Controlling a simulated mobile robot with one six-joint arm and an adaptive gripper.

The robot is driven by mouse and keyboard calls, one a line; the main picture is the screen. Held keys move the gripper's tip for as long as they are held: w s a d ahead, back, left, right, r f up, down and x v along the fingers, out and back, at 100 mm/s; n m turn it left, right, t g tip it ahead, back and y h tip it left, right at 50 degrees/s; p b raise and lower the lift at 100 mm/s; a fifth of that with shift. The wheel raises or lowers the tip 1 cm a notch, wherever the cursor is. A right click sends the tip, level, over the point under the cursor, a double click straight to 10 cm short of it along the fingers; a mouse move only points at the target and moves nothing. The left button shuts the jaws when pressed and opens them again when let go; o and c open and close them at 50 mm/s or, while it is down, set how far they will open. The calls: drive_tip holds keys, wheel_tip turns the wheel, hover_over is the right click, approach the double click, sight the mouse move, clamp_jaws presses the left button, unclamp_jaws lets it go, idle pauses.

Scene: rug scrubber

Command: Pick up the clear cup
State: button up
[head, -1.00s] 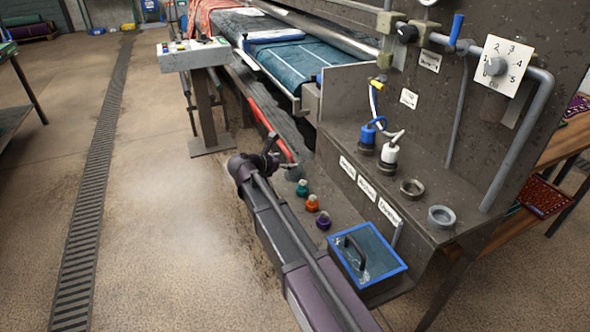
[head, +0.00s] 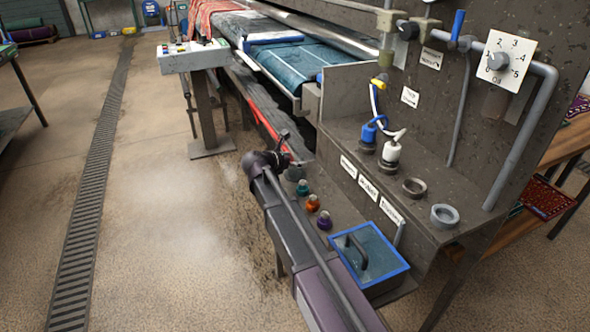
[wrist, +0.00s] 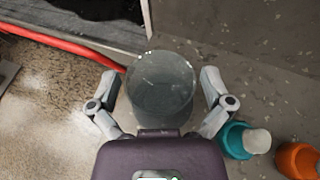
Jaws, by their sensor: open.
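The clear cup (wrist: 160,88) is round and see-through. In the wrist view it sits on the dark grey ledge, between the two fingers of my gripper (wrist: 160,76). The fingers are spread, one on each side of the cup, and I cannot tell whether either touches it. In the head view my gripper (head: 284,152) is over the far end of the low ledge, beyond the small bottles. The cup is hard to make out there, close to the gripper and arm.
A teal bottle (head: 303,187), an orange bottle (head: 312,203) and a purple bottle (head: 324,220) line the ledge. The teal one (wrist: 236,140) is close to my right finger. A blue-rimmed tray (head: 370,258) is nearer. A red hose (wrist: 60,42) runs along the left.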

drive_tip(key=c, duration=0.8)
drive_tip(key=shift+r, duration=0.2)
wheel_tip(320, 180, up, 4)
drive_tip(key=p, duration=0.4)
drive_tip(key=shift+f, duration=0.25)
drive_tip(key=shift+c, duration=0.2)
drive_tip(key=s+a+r+p, duration=0.1)
drive_tip(key=s+a, duration=0.8)
drive_tip(key=s, duration=0.4)
drive_tip(key=shift+s, duration=0.15)
